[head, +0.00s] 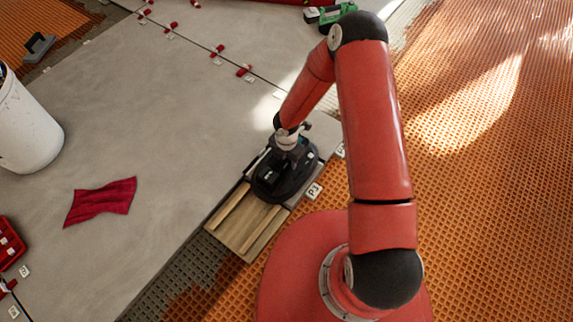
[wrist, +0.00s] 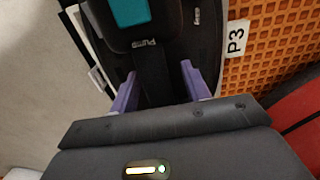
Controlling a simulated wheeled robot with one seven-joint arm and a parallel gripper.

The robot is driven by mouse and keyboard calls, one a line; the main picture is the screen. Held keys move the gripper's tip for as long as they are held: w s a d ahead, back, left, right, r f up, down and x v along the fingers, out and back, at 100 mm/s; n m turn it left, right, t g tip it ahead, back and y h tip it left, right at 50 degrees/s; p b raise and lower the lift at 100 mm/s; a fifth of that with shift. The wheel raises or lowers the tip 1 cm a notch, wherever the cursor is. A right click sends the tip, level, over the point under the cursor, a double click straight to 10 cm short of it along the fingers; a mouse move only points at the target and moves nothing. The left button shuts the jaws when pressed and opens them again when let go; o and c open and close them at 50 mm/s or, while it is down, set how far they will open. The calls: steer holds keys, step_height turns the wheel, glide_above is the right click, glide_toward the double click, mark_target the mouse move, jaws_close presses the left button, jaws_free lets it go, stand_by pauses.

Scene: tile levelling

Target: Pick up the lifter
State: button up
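The lifter (head: 283,174) is a dark oval tool with a black body. It sits on a wooden board beside the tiled area in the head view. In the wrist view its dark top (wrist: 150,70) shows a teal panel and the word "Pump". My gripper (head: 285,143) is directly above the lifter, pointing down. In the wrist view the two purple fingers (wrist: 158,85) stand apart on either side of a black bar of the lifter. They look open; contact with the bar is hard to judge. The lifter's underside is hidden.
A wooden board (head: 236,222) with light strips lies under the lifter. A P3 label (head: 314,191) is at its right. A white bucket (head: 25,125), a red cloth (head: 104,200) and red clips (head: 245,70) lie on the grey tiles. Orange matting (head: 490,150) spreads at right.

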jaws_close()
steer(key=shift+r, duration=0.1)
step_height(320, 180, up, 26)
steer(key=p, duration=1.1)
steer(key=shift+r, duration=0.2)
stand_by(0.4)
